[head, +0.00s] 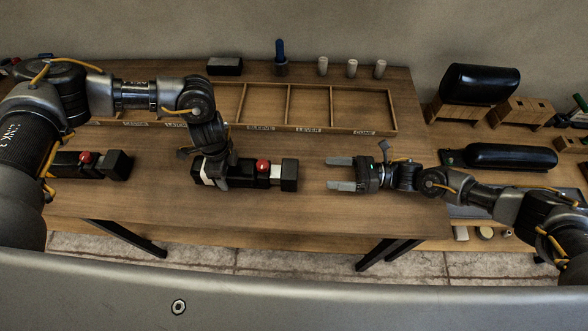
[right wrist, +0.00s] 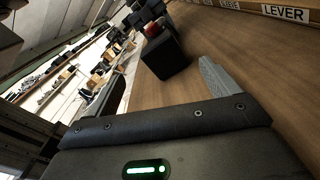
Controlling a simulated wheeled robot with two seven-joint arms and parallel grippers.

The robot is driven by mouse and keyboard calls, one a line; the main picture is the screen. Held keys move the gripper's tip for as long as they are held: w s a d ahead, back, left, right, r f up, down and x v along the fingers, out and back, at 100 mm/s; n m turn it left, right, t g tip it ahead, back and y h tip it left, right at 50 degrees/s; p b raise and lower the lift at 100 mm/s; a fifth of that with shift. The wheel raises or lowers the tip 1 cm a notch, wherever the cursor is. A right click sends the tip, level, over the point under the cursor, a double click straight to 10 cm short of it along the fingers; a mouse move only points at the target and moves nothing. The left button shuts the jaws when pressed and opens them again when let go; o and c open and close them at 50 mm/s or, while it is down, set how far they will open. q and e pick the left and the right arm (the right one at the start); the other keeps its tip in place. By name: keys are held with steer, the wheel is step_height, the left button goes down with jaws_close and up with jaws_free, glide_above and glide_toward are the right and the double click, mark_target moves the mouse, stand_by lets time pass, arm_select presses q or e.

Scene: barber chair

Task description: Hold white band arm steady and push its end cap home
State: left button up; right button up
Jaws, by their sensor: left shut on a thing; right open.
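The white band arm (head: 242,172) is a dark bar lying on the workbench, with a red knob on top and a white section (head: 276,172) near its right end. Its black block-shaped end cap (head: 289,175) sits at that right end; I cannot tell how far it is seated. The cap also shows in the right wrist view (right wrist: 165,58). My left gripper (head: 213,178) comes down from above and is shut on the bar's left part; its fingertips are mostly hidden. My right gripper (head: 342,174) is open and empty, right of the cap, fingers pointing toward it, apart from it.
A similar dark arm with a red knob (head: 85,157) lies at the left. A labelled divided wooden tray (head: 320,129) stands behind. A black block (head: 225,66), a blue-handled tool (head: 280,55) and white cylinders (head: 352,68) line the back. Bare wood lies between cap and right gripper.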

mark_target(294, 169)
steer(key=n, duration=0.4)
steer(key=shift+s+d+n, duration=0.2)
steer(key=shift+d+n, duration=0.05)
steer(key=shift+n, duration=0.05)
steer(key=a, duration=1.2)
steer(key=c, duration=1.4)
steer(key=shift+w+a, duration=0.1)
steer(key=shift+a, duration=1.7)
arm_select(q)
steer(key=shift+d, duration=0.1)
arm_select(e)
steer(key=o, duration=1.4)
steer(key=shift+d, duration=0.1)
